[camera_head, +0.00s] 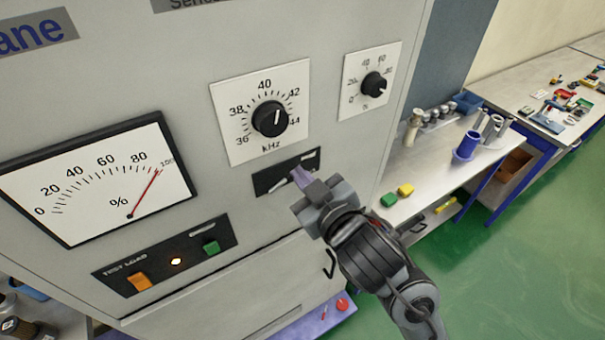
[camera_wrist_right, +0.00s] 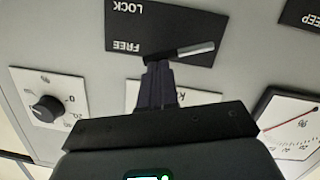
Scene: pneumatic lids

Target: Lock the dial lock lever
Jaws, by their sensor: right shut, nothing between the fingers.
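The black lock plate (camera_head: 309,161) is on the grey cabinet front below the kHz dial (camera_head: 270,119). In the right wrist view the plate (camera_wrist_right: 190,28) carries the words LOCK and FREE. Its silver lever (camera_wrist_right: 195,50) lies nearly flat beside FREE, pointing right in that view. In the head view part of the lever (camera_head: 276,185) shows left of the fingers. My right gripper (camera_head: 301,176) is shut and empty, its fingertips (camera_wrist_right: 157,66) in front of the plate by the lever's pivot end. I cannot tell whether they touch the lever. My left gripper is out of view.
A smaller dial (camera_head: 374,85) is to the upper right of the plate. The percent meter (camera_head: 100,180) and a switch panel (camera_head: 165,255) with orange and green switches are to the left. A workbench (camera_head: 425,165) with small parts stands right of the cabinet.

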